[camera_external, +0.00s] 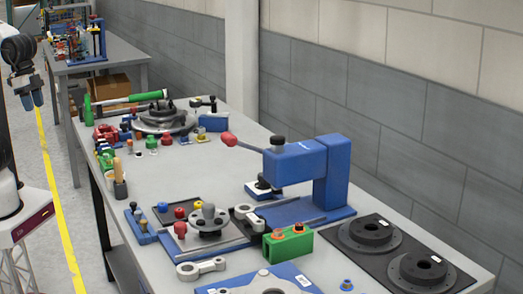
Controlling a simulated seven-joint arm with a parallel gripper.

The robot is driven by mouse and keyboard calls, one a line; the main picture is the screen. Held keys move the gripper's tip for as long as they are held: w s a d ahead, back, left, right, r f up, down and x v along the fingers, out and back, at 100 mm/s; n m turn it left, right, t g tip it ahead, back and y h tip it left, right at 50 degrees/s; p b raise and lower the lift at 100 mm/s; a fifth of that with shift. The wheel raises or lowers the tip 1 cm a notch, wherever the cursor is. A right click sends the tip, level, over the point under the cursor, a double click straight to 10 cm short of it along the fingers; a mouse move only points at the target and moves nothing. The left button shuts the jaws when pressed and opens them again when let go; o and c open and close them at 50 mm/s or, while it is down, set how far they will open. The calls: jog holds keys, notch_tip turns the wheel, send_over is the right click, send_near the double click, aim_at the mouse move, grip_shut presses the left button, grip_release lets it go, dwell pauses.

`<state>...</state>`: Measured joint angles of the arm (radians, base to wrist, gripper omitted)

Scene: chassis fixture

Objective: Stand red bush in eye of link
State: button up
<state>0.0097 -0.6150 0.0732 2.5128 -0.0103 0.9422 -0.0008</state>
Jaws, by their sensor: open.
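A grey link (201,268) with a ring-shaped eye at each end lies flat near the front of the bench; no bush shows in its eyes. Another link-like part (248,215) lies beside the blue press, and a small one (203,103) lies at the far end. My gripper (33,98) is at the upper left, off the bench, pointing down with blue fingertips. It is open, nothing shows between its fingers, and it is far from the links.
A blue press (307,175) with a red-knobbed lever rises mid-bench. A green block (288,242) with orange tops stands in front of it. Dark round flanges (369,232) lie at the right. Several small coloured parts crowd the far left edge. Bare bench (190,165) lies between.

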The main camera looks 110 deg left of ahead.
jog(key=w+d+r+n, duration=0.1)
jog(key=w+r+n, duration=0.15)
jog(key=w, duration=1.25)
jog(key=n+g, duration=0.3)
jog(key=n, duration=0.3)
send_over(179, 210)
jog(key=f, duration=1.6)
jog(key=shift+s+a+f, duration=0.2)
jog(key=shift+s, duration=0.2)
jog(key=shift+w+d+f+n, duration=0.1)
jog(key=shift+w+f+n, duration=0.15)
jog(key=shift+w+f, duration=0.15)
jog(key=shift+f, duration=3.95)
